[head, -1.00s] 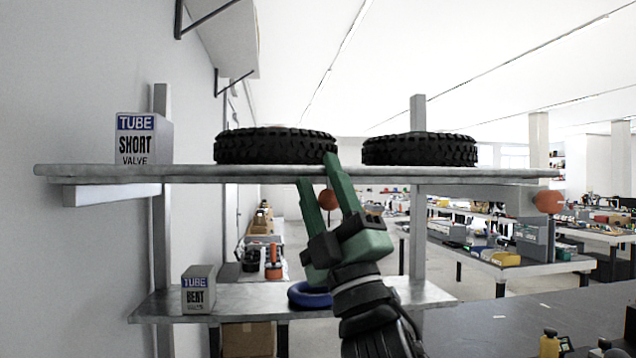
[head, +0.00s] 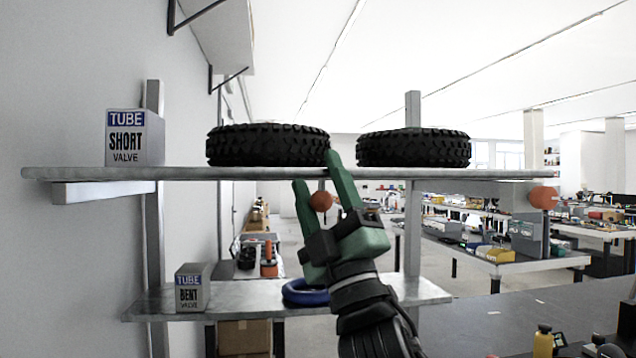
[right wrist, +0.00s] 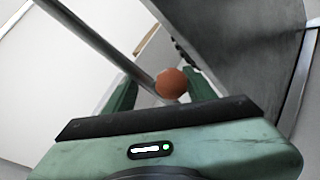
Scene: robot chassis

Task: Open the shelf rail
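The upper shelf (head: 100,174) is a long grey rail-mounted board with two round orange knobs under its front edge. One knob (head: 321,201) is near the middle, and the other knob (head: 543,197) is at the right end. My right gripper (head: 318,178) has green fingers pointing up and is open, with the middle knob between the fingers. In the right wrist view the knob (right wrist: 172,83) shows between the spread fingers, closer to the right one. I cannot tell whether a finger touches it. My left gripper is not in view.
Two black tires (head: 268,146) (head: 414,148) and a short valve box (head: 134,138) stand on the upper shelf. A dark worktop (head: 500,322) lies at lower right.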

